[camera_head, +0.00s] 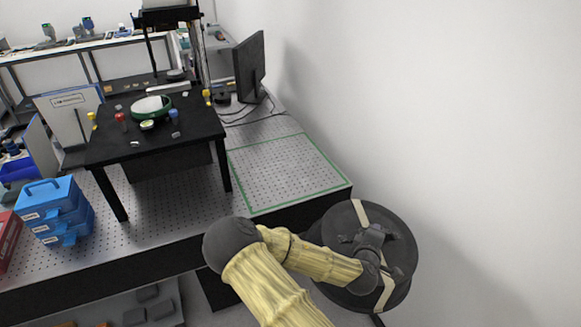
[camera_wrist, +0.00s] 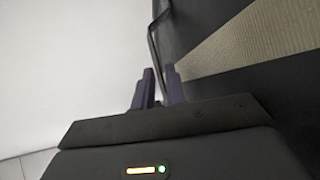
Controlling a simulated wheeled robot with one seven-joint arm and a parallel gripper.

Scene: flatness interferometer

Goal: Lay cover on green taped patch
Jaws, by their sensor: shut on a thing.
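The cover is a large round dark disc (camera_head: 345,222) with a pale strap across it, at the lower right in the head view. My gripper (camera_head: 371,236) is over its upper face, shut on it; the exact grip is hard to make out there. In the wrist view my two fingers (camera_wrist: 158,88) are close together beside a dark strip, with the cover's dark face and pale strap (camera_wrist: 255,42) filling the right side. The green taped patch (camera_head: 287,170) is a bare rectangle on the perforated table top, up and left of the cover. The cover is beyond the table's front right corner.
A black raised stand (camera_head: 109,152) with a green-rimmed dish (camera_head: 152,108) and small parts is left of the patch. A monitor (camera_head: 249,66) stands behind it. Blue cases (camera_head: 58,208) sit at the left. A white wall is close on the right.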

